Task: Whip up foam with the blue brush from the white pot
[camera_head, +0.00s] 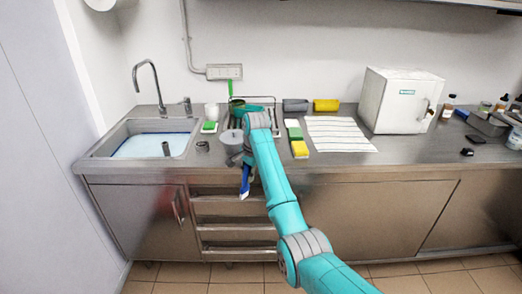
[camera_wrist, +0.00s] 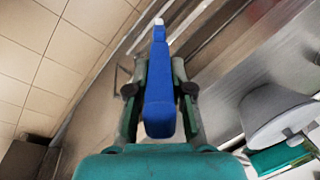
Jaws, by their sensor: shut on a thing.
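The blue brush (camera_head: 245,182) hangs just in front of the counter's front edge, with its pale tip pointing down. In the wrist view the blue brush (camera_wrist: 160,85) lies lengthwise between the two fingers of my gripper (camera_wrist: 159,92), which is shut on it. In the head view my arm hides most of the gripper. A small white vessel (camera_head: 211,111) stands behind the sink's right end. A larger grey-white vessel (camera_head: 231,138) stands beside my wrist; a pale round vessel also shows in the wrist view (camera_wrist: 275,110). I cannot tell which is the white pot.
The sink (camera_head: 187,147) on the left holds bluish-white liquid. Sponges (camera_head: 299,149) and a striped cloth (camera_head: 339,134) lie right of my arm. A white box-shaped appliance (camera_head: 398,100) stands farther right. Drawer rails (camera_head: 235,228) lie below the counter edge.

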